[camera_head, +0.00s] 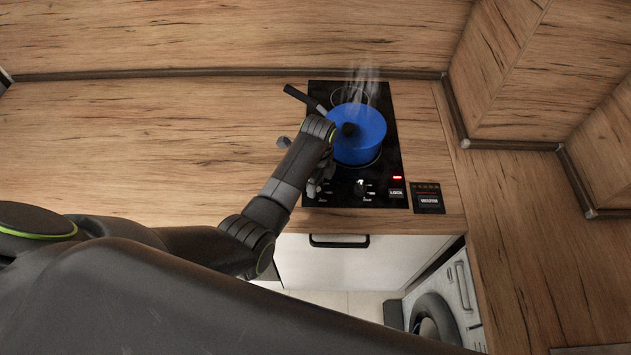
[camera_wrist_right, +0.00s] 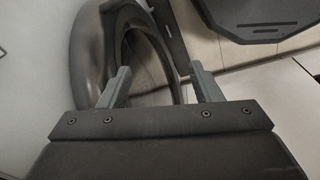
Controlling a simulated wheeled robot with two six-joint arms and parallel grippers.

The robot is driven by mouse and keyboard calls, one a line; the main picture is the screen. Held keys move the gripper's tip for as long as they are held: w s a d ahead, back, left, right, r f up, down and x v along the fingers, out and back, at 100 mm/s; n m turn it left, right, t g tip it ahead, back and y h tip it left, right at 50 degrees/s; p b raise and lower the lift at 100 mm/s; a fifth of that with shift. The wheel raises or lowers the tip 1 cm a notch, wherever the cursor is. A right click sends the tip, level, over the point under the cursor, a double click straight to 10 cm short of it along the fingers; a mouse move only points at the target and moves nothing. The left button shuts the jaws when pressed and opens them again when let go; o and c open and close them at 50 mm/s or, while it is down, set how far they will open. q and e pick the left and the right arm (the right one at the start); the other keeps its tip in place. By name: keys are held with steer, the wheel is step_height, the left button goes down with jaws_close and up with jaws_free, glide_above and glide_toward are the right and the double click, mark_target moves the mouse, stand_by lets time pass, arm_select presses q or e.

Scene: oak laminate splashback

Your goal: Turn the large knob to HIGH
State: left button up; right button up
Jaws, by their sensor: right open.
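The black hob (camera_head: 398,172) is set in the wooden counter, with a control strip along its front edge. A dark round knob (camera_head: 360,188) with small light marks around it sits on that strip; its setting is too small to read. My left gripper (camera_head: 317,186) points down over the strip's left end, left of this knob and apart from it. It hides what lies beneath it, and its jaws are too small to judge. My right gripper (camera_wrist_right: 160,68) shows only in the right wrist view, open and empty, in front of a washing machine's round door.
A steaming blue pot (camera_head: 358,136) stands on the hob, close to my left wrist. A black label card (camera_head: 427,198) lies right of the controls. A white drawer front (camera_head: 345,262) and the washing machine (camera_head: 445,300) are below. The left counter is clear.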

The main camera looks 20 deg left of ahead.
arm_select(q)
steer(key=shift+m, duration=0.4)
steer(key=o, duration=1)
steer(key=shift+d, duration=0.1)
steer(key=shift+c, duration=0.2)
steer(key=shift+w, duration=0.1)
arm_select(e)
steer(key=shift+a, duration=0.1)
